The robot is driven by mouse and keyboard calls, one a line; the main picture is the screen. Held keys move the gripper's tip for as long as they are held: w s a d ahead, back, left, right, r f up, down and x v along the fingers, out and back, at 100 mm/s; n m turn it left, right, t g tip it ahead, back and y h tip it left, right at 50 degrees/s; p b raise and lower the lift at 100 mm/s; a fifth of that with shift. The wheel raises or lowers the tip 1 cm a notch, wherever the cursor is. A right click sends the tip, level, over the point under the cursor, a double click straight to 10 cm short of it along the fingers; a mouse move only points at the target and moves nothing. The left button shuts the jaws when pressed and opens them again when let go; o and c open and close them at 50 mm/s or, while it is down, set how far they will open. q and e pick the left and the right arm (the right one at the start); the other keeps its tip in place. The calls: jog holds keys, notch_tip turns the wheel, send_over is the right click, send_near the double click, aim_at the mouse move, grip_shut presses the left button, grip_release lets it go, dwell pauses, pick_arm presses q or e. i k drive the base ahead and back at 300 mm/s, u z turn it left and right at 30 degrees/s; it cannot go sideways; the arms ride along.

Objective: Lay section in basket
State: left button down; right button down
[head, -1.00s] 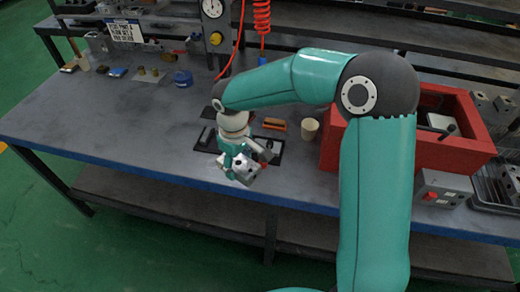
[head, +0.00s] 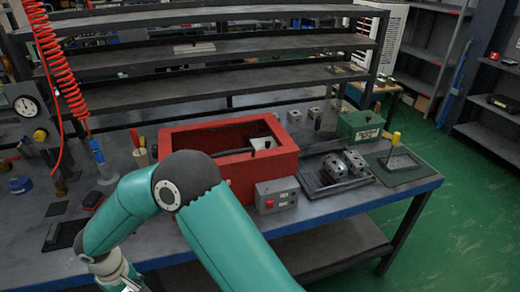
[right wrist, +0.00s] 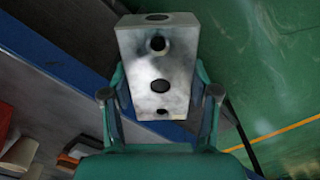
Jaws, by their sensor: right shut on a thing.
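My right gripper (right wrist: 160,95) is shut on a grey metal section (right wrist: 158,60), a block with dark round holes in its face. In the right wrist view the block stands up between the two fingers, over the bench's front edge and the green floor. In the head view my right arm reaches to the lower left, where the gripper is mostly cut off by the bottom edge. A low dark basket (head: 312,188) sits on the right part of the bench. Two similar grey blocks (head: 345,165) lie in it. My left gripper is not in view.
A red open box (head: 277,165) stands mid-bench, left of the basket. A grey control box (head: 277,195) with a red button stands between them at the front. A green box (head: 359,125) and a dark plate (head: 398,166) with a yellow-handled tool lie at the right.

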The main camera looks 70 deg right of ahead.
aim_at(300, 147)
jog(key=k, duration=1.55)
jog(key=u, duration=0.45)
jog(key=i, duration=0.1)
jog(key=z, duration=1.65)
jog(key=i, duration=0.85)
jog(key=z, duration=0.05)
